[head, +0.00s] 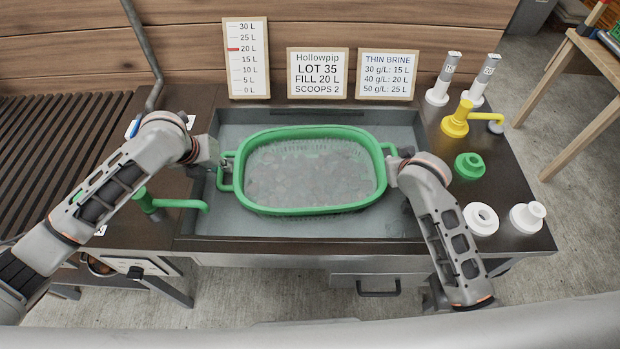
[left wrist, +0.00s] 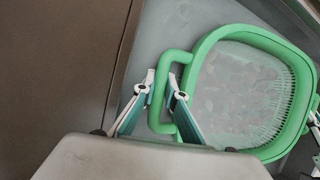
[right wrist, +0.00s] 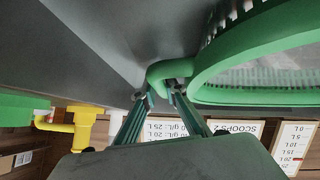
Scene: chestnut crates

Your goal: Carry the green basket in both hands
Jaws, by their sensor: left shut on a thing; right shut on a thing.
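The green basket (head: 310,209) is in the grey sink basin (head: 400,225) in the middle of the head view. It has a solid green rim, slatted sides and a handle at each end. Cloudy, greyish contents with dark lumps show inside it. My left gripper (head: 222,165) is shut on the left handle, which shows between its fingers in the left wrist view (left wrist: 164,92). My right gripper (right wrist: 158,92) is shut on the right handle (right wrist: 160,72). In the head view my right wrist hides most of that handle. The basket looks about level; its height above the basin floor is unclear.
Green tap (head: 165,203) stands left of the basin. Right of it are a yellow tap (head: 457,118), a green fitting (head: 469,166), white fittings (head: 481,219) and two white-and-grey cylinders (head: 440,85). Signs, including a litre scale (head: 247,60), stand behind. A wooden table (head: 580,90) is far right.

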